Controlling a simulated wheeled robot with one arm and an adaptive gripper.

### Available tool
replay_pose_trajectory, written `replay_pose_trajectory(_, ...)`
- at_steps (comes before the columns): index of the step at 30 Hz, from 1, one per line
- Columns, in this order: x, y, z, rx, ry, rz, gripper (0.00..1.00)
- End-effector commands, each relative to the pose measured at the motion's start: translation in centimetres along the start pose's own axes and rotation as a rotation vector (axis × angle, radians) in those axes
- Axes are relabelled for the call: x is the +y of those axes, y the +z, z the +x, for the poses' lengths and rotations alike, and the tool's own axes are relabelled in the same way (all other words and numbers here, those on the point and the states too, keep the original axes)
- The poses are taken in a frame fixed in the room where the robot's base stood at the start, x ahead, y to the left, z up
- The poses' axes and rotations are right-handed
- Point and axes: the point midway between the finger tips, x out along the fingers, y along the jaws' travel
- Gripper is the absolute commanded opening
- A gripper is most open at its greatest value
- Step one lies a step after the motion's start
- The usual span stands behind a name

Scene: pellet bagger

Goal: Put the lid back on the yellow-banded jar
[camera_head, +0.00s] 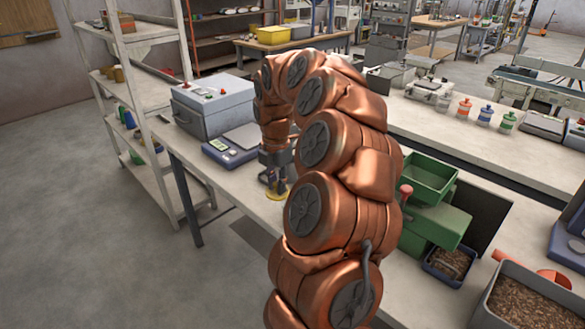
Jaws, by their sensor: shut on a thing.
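My gripper (276,172) points down over the near bench, to the right of the scale. It is shut on a small yellow piece (276,191) that looks like the lid, close above or at the bench top; I cannot tell whether it touches anything. I cannot make out the yellow-banded jar; my large copper-coloured arm covers the middle of the view and may hide it.
On the near bench are a grey machine box (213,105), a scale (219,148), a green hopper device (430,180) and a pellet bin (535,300). Orange (464,108), blue (485,116) and green (506,122) jars stand on the far bench. White shelving (130,44) stands left.

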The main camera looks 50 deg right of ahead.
Motion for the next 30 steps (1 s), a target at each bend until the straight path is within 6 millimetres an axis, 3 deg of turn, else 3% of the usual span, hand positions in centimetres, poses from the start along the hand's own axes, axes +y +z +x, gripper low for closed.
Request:
replay_pose_trajectory(3, -1.5, 1.6, -1.6, 0.001, 0.001, -0.099, 0.0)
replay_pose_trajectory(11, -2.9, 2.9, -2.6, 0.003, 0.002, -0.209, 0.0)
replay_pose_trajectory(20, -3.0, 2.9, -1.5, 0.004, 0.0, -0.215, 0.0)
replay_pose_trajectory(30, -2.9, 2.9, 1.2, 0.003, 0.002, -0.213, 0.0)
